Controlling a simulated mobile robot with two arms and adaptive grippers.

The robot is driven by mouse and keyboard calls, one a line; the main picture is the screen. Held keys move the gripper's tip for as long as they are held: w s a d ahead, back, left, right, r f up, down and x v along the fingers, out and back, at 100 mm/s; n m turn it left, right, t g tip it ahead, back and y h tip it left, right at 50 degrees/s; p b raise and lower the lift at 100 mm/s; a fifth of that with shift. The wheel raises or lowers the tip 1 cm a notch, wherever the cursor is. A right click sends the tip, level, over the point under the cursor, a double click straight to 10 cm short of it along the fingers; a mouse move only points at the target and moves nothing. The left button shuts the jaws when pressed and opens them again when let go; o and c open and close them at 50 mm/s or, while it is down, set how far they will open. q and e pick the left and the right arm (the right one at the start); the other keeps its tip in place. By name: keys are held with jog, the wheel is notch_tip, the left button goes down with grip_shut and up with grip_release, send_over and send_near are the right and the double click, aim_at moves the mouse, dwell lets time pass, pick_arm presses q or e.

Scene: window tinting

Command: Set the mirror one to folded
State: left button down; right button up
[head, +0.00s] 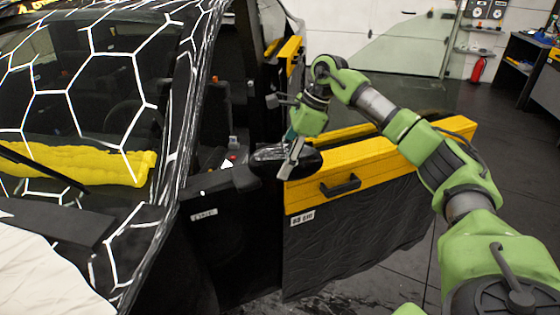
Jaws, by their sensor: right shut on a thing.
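The side mirror (267,156), a glossy black oval housing, sits at the front upper corner of the car's open door (350,235). My right arm reaches in from the right, and my right gripper (291,162) points down at the mirror. Its fingers are shut on the mirror housing and cover part of it. I cannot tell the exact fold angle of the mirror. My left gripper is not in view.
The windshield (90,75) has a white hexagon pattern and a yellow roll (80,163) along its base. The door carries a yellow panel with a black handle (340,185). A glass pane (405,40) and red extinguisher (478,69) stand behind. Dark floor is clear at right.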

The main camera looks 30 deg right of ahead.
jog(key=shift+r, duration=0.15)
jog(key=o, duration=1.6)
jog(key=v, duration=1.2)
jog(key=shift+d, duration=0.1)
